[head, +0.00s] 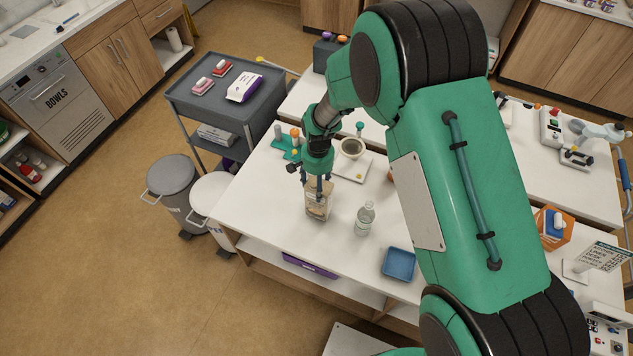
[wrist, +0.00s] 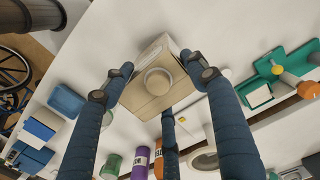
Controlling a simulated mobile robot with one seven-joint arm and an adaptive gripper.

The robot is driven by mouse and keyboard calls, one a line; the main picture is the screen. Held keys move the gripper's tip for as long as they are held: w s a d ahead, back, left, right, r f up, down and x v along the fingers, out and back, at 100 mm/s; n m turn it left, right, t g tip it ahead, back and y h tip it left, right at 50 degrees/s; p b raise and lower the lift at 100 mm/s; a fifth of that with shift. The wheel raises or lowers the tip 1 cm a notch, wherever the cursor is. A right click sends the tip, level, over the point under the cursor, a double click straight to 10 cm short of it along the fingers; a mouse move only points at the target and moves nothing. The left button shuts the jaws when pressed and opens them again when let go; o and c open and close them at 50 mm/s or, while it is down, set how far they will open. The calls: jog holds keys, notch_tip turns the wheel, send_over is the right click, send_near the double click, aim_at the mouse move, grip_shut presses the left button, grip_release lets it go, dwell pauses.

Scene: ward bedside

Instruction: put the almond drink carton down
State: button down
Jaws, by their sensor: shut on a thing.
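The almond drink carton (head: 319,208) is a beige box, upright at the left part of the white table (head: 270,213). In the wrist view the carton (wrist: 146,98) is seen from above, with its round cap facing me. My gripper (head: 319,184) points down at the carton's top. In the wrist view the blue fingers of my gripper (wrist: 160,82) close around the carton's upper part. Its base is at or just above the tabletop; I cannot tell whether it touches.
A white board with a bowl (head: 352,148) and a green holder (head: 285,146) are behind. Bare tabletop lies left and in front. Grey and white bins stand beside the table.

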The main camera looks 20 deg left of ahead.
jog(key=shift+w+f, duration=0.1)
jog(key=shift+f, duration=0.4)
jog(key=c, duration=0.6)
grip_release()
jog(key=shift+w+r+b, duration=0.2)
jog(key=shift+r+b, duration=0.45)
jog(key=shift+r, duration=5.4)
jog(key=shift+r, duration=0.1)
